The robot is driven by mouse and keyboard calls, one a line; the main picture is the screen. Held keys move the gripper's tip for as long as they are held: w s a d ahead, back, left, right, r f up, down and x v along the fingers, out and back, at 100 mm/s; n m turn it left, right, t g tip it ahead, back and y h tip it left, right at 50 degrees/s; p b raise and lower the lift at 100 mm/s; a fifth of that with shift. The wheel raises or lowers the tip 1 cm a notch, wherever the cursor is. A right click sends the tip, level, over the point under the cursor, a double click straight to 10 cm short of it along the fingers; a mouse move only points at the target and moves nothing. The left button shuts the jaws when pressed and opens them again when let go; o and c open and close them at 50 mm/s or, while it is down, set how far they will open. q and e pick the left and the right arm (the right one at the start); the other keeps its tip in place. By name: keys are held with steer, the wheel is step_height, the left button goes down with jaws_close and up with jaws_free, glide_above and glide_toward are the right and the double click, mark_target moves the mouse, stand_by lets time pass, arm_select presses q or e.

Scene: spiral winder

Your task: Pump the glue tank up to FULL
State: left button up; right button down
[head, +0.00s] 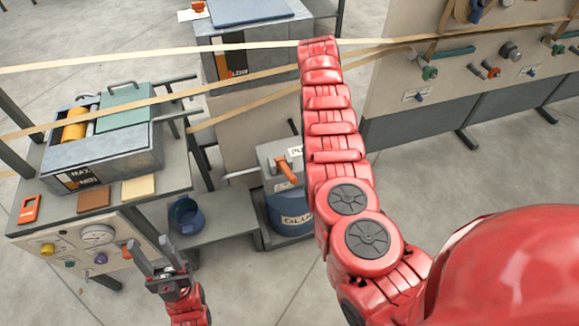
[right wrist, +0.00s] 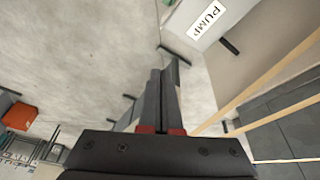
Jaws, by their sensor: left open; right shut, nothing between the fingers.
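A grey-blue tank (head: 252,50) stands at the back with a black and orange gauge (head: 238,66) marked LOW; paper strips cross in front of it. A grey pump box (head: 270,158) with an orange handle (head: 286,172) sits by a blue drum (head: 288,214) marked GLUE; my right arm partly covers them. In the right wrist view a PUMP label (right wrist: 206,19) shows at the top. My right gripper (right wrist: 163,72) is shut and empty, apart from the label; the head view does not show it. My left gripper (head: 150,244) is open and empty before the left bench's front panel.
The left bench (head: 172,178) carries a glue bath (head: 100,160) marked MAX and MIN. A blue pot (head: 185,216) stands on a low shelf. Paper strips (head: 130,58) stretch across at height to a pegged panel (head: 450,75). The floor at right is clear.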

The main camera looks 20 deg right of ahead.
steer(key=s+a+f+n+y, duration=0.1)
steer(key=s+a+f+n, duration=0.1)
steer(key=a+n, duration=0.4)
steer(key=s+a+f+n+t+y+p, duration=0.1)
steer(key=s+a+f+n+y, duration=0.1)
steer(key=a+n, duration=0.4)
steer(key=shift+s+a+f, duration=0.15)
steer(key=shift+s+a, duration=0.45)
steer(key=shift+a, duration=0.5)
